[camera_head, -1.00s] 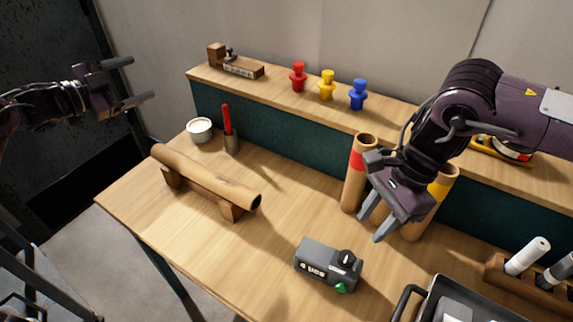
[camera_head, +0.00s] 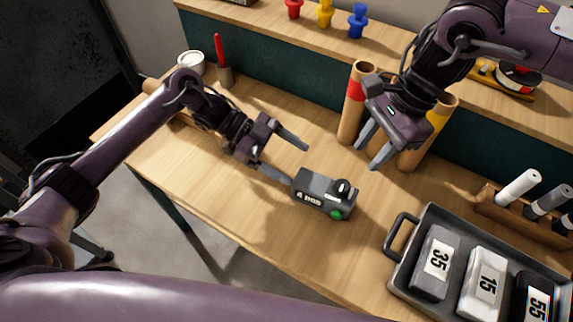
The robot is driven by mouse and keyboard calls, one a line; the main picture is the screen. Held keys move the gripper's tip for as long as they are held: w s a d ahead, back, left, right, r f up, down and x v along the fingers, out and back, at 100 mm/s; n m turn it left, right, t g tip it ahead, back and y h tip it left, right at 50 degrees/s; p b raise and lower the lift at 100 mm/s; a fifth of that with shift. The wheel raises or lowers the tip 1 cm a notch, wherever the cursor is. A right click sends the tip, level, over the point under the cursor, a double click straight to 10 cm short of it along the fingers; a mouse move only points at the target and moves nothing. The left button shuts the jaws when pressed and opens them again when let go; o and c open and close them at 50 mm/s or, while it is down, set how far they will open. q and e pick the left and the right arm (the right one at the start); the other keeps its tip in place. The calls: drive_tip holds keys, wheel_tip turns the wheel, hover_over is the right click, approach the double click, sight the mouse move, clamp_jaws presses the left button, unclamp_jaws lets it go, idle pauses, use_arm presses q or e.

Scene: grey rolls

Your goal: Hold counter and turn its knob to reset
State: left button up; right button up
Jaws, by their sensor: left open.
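The counter (camera_head: 322,193) is a grey box on the table with a label on its front, a black knob (camera_head: 342,187) on top at its right end and a green button (camera_head: 337,214). My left gripper (camera_head: 299,163) is open at the counter's left end, one finger above and behind it, the other low by its left side. I cannot tell whether a finger touches it. My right gripper (camera_head: 370,154) hangs above and behind the counter, in front of the tubes, with its fingers apart and nothing between them.
A tray (camera_head: 402,274) with numbered blocks stands at the right front. Cardboard tubes (camera_head: 352,112) stand behind my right gripper. A rack (camera_head: 500,213) with white and grey cylinders is at the right. A cup (camera_head: 191,63) stands at the back left.

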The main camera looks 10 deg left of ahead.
sight(316, 187)
use_arm(q)
drive_tip(key=shift+s+f, duration=0.25)
drive_tip(key=shift+f, duration=0.35)
drive_tip(key=shift+s+f, duration=0.2)
drive_tip(key=shift+f, duration=0.4)
drive_tip(key=shift+y, duration=0.3)
drive_tip(key=x, duration=0.7)
drive_tip(key=shift+s+d+f, duration=0.1)
drive_tip(key=shift+s+d, duration=0.05)
drive_tip(key=shift+d, duration=0.15)
